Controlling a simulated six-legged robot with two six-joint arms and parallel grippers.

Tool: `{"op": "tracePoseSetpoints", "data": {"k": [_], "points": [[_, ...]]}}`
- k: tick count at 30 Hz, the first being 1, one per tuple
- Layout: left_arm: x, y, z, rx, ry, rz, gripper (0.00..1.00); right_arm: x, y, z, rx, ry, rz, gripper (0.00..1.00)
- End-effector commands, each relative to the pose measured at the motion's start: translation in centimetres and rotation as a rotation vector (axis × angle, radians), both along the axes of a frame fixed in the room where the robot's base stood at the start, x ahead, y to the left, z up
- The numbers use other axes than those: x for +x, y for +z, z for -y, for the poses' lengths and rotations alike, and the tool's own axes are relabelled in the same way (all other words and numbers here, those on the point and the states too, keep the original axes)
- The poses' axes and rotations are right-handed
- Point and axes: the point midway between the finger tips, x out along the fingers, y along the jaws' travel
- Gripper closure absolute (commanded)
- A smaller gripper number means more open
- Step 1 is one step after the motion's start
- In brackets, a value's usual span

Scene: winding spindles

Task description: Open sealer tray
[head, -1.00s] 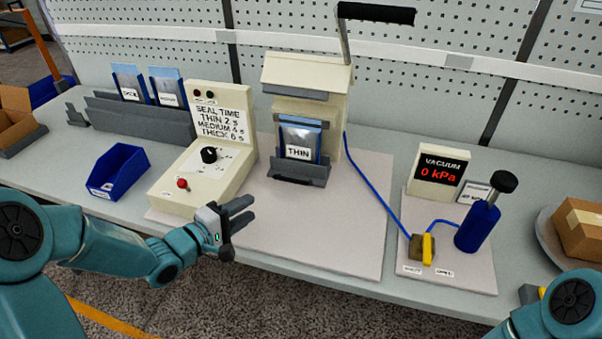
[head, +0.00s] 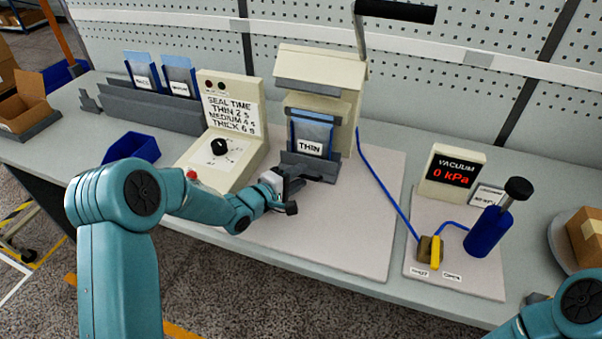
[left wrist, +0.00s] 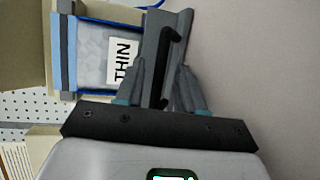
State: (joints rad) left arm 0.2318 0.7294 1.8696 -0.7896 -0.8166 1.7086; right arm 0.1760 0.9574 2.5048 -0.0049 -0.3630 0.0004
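The cream sealer (head: 325,75) stands at the back centre with a lever on top. Its grey tray (head: 322,170) is at its front, and a blue-edged pouch labelled THIN (head: 311,135) stands upright in it. My left gripper (head: 290,190) is just in front of the tray. In the left wrist view my left gripper (left wrist: 161,75) is open, its fingers apart on either side of the tray's dark handle bar (left wrist: 166,72). I cannot tell whether the fingers touch it. The THIN pouch also shows there (left wrist: 105,55). My right gripper is not in view.
The seal-time control box (head: 225,145) is left of the sealer, with a blue bin (head: 130,150) beyond it. The vacuum display (head: 452,172), yellow-handled valve (head: 430,250) and blue pump (head: 490,232) are on the right. The board before the sealer has free room.

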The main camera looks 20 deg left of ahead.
Motion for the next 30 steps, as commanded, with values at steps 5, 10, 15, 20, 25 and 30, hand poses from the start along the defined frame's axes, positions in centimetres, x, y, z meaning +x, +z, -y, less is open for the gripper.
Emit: {"op": "tracePoseSetpoints", "data": {"k": [5,10,15,20,25,30], "points": [[1.19,-0.24,0.65,0.001,-0.001,-0.001,0.62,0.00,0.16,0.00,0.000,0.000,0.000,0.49],[1.35,-0.27,0.65,0.001,0.000,0.000,0.62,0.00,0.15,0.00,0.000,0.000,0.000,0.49],[1.33,-0.27,0.62,0.000,0.000,0.000,0.88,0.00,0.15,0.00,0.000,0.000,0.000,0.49],[1.31,-0.27,0.62,0.000,0.000,-0.001,1.00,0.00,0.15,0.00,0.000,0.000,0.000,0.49],[1.30,-0.27,0.61,0.000,0.000,-0.001,1.00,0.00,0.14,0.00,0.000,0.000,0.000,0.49],[1.29,-0.30,0.62,0.000,0.000,-0.001,1.00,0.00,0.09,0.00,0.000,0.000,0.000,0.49]]}}
